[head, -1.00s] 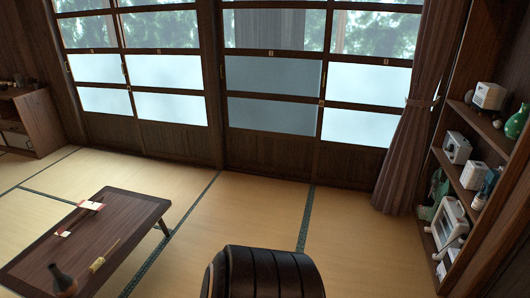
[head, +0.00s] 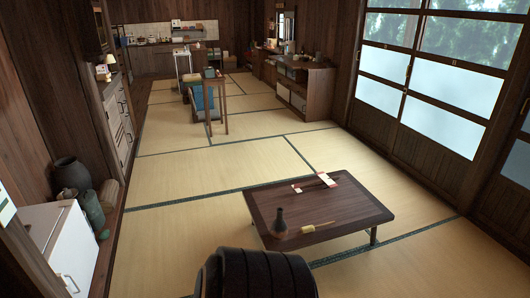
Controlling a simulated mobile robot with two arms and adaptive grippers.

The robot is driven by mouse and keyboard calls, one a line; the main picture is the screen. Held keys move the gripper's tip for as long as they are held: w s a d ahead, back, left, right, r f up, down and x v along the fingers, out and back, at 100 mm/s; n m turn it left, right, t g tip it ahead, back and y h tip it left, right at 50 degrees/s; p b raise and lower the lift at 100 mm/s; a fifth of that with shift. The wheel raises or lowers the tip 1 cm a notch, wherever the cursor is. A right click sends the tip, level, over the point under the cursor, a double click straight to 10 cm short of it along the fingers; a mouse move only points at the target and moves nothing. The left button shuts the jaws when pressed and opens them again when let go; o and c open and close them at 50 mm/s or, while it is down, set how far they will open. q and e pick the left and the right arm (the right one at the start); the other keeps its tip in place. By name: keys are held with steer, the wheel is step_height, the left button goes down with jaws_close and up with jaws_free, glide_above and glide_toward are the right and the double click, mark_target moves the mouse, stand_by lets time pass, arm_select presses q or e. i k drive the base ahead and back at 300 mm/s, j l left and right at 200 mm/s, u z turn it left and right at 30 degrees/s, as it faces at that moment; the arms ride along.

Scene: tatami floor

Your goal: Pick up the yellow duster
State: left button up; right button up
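A yellow duster (head: 318,227) with a thin handle lies on the low dark wooden table (head: 352,208), near its front edge. It lies to the right of a small dark vase (head: 279,223) that stands on the same table. Neither of my grippers shows in the head view, so what they hold cannot be seen.
A red-and-white item with dark sticks (head: 316,183) lies at the table's back. A white cabinet (head: 60,245) and dark jars (head: 73,176) stand at left. A blue-seated chair (head: 203,103) is farther back. Tatami (head: 190,225) left of the table is clear.

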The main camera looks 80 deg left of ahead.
mark_target(304, 230)
steer(key=u, duration=1.95)
steer(key=i+u, duration=0.1)
steer(key=u, duration=0.2)
